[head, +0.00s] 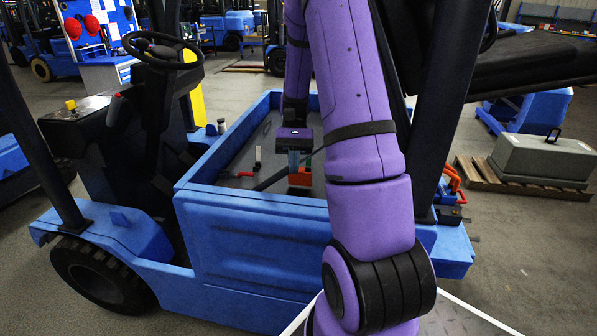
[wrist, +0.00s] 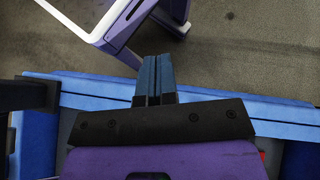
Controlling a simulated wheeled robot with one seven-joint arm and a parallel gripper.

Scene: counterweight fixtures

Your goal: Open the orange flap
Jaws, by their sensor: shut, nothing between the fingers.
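A small orange piece (head: 300,178) stands inside the blue vehicle's open compartment, just below and beside my gripper. I cannot tell whether it is the orange flap or whether it is open. My gripper (head: 294,165) points down into the compartment, with its fingers shut and empty. Whether the fingertips touch the orange piece is unclear. The wrist view shows the shut blue fingers (wrist: 155,60) side by side, with no orange part between them. My purple arm hides part of the compartment's right side.
The compartment has raised blue walls (head: 260,205). A red-handled lever (head: 238,174) and a dark bar lie inside it. The steering wheel (head: 163,50) and a dark post flank it. Orange-red parts (head: 452,180) show at the right. A grey case (head: 545,158) sits on a pallet.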

